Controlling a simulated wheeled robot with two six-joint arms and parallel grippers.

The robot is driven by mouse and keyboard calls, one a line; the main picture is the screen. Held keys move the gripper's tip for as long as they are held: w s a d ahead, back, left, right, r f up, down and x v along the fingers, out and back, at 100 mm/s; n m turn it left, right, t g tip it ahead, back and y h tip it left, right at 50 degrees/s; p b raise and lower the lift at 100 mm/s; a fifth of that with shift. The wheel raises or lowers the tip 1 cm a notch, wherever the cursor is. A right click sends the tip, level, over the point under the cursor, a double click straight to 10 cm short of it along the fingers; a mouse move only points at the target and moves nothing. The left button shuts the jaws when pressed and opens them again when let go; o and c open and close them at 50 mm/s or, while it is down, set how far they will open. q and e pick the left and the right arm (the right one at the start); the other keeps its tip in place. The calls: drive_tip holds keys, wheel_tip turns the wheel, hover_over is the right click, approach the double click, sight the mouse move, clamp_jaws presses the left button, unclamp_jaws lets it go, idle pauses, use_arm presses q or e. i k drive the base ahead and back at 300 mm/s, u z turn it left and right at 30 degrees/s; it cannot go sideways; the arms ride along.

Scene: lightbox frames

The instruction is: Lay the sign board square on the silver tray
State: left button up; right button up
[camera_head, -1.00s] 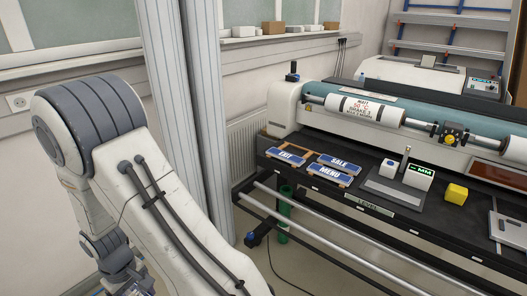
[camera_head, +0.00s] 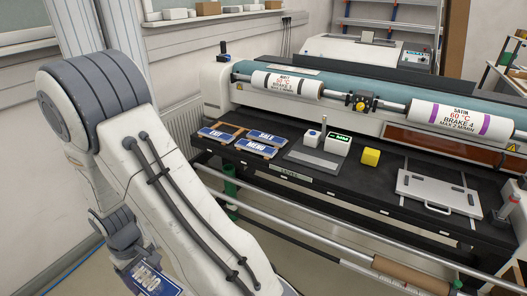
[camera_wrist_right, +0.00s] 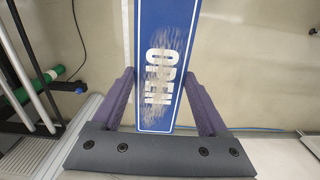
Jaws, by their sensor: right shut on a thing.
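The sign board (camera_head: 152,281) is a long blue board with a white border and scuffed white lettering that reads OPEN. It hangs at the lower left of the head view, cut by the frame edge, clear of the bench. It also fills the middle of the right wrist view (camera_wrist_right: 160,60). My right gripper (camera_head: 136,266) is shut on it, with a purple finger on each side in the wrist view (camera_wrist_right: 158,80). The silver tray (camera_head: 432,188), a pale flat panel with a handle at its front edge, lies on the black bench at the right. My left gripper is out of view.
Blue signs EXIT (camera_head: 221,133), SALE (camera_head: 264,136) and MENU (camera_head: 257,148) lie at the bench's left. A grey plate (camera_head: 312,158), a white box with a display (camera_head: 338,144) and a yellow cube (camera_head: 371,157) stand between them and the tray. Rollers (camera_head: 462,117) run behind.

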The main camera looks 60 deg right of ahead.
sight(439, 192)
drive_tip(key=z, duration=2.5)
drive_tip(key=i, duration=1)
